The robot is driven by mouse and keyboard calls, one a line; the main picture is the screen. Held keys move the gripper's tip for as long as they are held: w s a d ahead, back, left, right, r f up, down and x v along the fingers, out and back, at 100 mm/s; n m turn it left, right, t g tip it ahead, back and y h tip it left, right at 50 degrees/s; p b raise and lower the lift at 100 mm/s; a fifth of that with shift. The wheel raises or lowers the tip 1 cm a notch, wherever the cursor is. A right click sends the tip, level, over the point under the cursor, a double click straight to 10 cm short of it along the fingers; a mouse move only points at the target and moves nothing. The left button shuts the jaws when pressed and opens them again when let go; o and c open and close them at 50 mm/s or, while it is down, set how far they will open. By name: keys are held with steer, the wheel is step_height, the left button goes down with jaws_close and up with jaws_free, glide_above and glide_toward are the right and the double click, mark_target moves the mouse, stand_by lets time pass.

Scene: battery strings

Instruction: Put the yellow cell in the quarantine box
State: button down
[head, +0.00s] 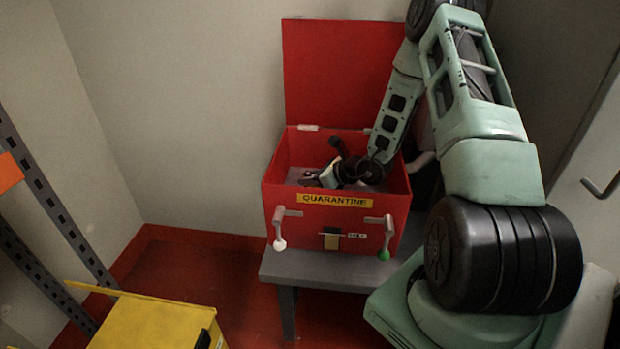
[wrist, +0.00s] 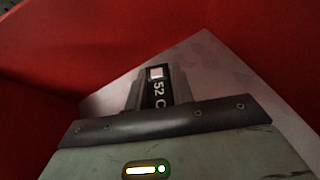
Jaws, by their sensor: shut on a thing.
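The red quarantine box (head: 285,208) stands with its lid (head: 340,75) raised, and a yellow label on its front reads QUARANTINE. My gripper (head: 322,178) is down inside the open box, below the rim. In the wrist view my gripper (wrist: 157,78) is shut on a dark cell (wrist: 158,92) with a white square and the marking "52 C". No yellow shows on the part of the cell in view, and its lower end is hidden. Red walls and a grey floor (wrist: 205,62) surround the gripper; I cannot tell whether the cell touches the floor.
The box rests on a grey stand (head: 300,268). Two latch handles (head: 280,228) and a hasp (head: 331,240) are on its front. A yellow container (head: 150,322) is at the lower left, beside metal shelving (head: 55,205). Walls are close behind.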

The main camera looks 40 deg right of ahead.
steer(key=c, duration=1.2)
jaws_free()
steer(key=shift+s+r+p, duration=0.1)
steer(key=shift+r+p, duration=0.1)
steer(key=shift+p, duration=0.1)
steer(key=v, duration=1.1)
steer(key=shift+s+p, duration=0.35)
steer(key=shift+p, duration=0.1)
steer(key=shift+d+r, duration=0.1)
steer(key=shift+d, duration=0.05)
